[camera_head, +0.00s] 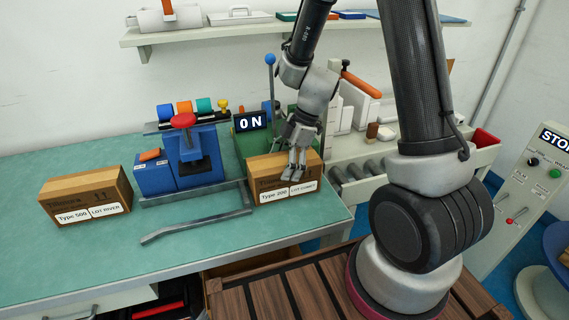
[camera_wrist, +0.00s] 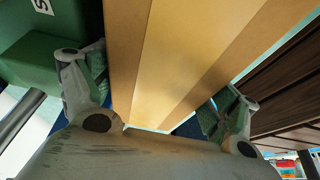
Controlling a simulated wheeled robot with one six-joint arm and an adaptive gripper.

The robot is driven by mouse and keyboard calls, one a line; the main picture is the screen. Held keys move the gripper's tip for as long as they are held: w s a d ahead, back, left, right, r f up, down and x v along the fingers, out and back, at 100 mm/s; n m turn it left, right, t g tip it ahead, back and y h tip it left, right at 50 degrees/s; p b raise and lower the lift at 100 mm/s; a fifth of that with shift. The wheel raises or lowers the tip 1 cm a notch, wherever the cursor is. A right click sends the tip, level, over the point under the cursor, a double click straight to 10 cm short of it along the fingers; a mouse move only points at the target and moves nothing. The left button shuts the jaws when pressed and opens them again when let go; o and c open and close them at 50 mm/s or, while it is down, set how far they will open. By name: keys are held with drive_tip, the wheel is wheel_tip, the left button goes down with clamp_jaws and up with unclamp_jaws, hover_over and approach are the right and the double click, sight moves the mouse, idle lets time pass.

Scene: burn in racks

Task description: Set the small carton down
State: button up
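The small carton (camera_head: 285,194) is brown cardboard with white labels reading "Type 200" and what looks like "LOT COMET". It is at the right end of the green table (camera_head: 200,254). My gripper (camera_head: 294,172) comes down on it from above, one finger in front of its near face. In the wrist view, the carton's taped top (camera_wrist: 175,60) fills the space between the fingers, with a pad against or very close to each side. The carton looks level. I cannot tell whether its underside touches the table. The far finger is hidden in the head view.
Another carton (camera_head: 87,197), labelled "Type 500", stands at the table's left. A blue fixture (camera_head: 196,155) and a grey metal bracket (camera_head: 196,228) lie between them. Rollers (camera_head: 365,168) are to the right.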

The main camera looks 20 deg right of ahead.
drive_tip(key=v, duration=1.1)
drive_tip(key=shift+r, duration=0.1)
drive_tip(key=s+d+r+m+t+h, duration=0.2)
drive_tip(key=s+d+r+m, duration=0.3)
drive_tip(key=s+r+m, duration=0.2)
drive_tip(key=s+d+r+m+t+h, duration=0.2)
drive_tip(key=s+d+r+m, duration=0.3)
drive_tip(key=s+m, duration=0.6)
wheel_tip(320, 180, up, 2)
drive_tip(key=shift+s+d, duration=0.4)
drive_tip(key=shift+s, duration=0.1)
drive_tip(key=shift+c, duration=0.5)
